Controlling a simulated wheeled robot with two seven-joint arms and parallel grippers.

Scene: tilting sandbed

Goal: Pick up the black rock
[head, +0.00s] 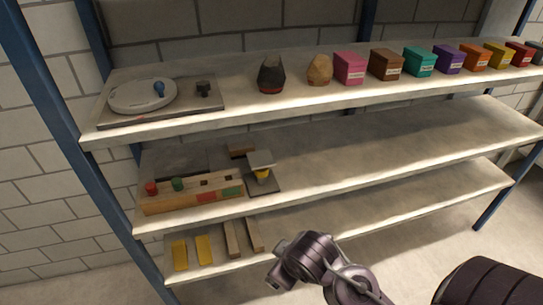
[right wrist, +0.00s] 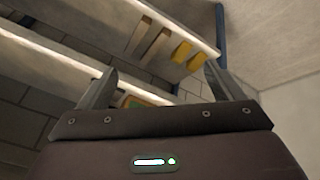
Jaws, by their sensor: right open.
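The black rock (head: 271,73) stands on the top shelf, left of a tan rock (head: 319,70). It is dark, with a pointed top and a reddish band low down. No gripper is near it. My right gripper (right wrist: 162,85) shows in the right wrist view with its two fingers wide apart and nothing between them. In the head view my arm links are low in the middle, well below the rock, and the gripper's fingers cannot be made out there. The black rock does not show in the right wrist view. My left gripper is in neither view.
Several coloured boxes (head: 349,68) line the top shelf (head: 240,114) right of the rocks. A round grey device (head: 142,95) is at its left. The middle shelf holds a wooden block rack (head: 192,195). Yellow blocks (head: 180,255) lie on the lowest shelf. A blue post (head: 72,150) stands left.

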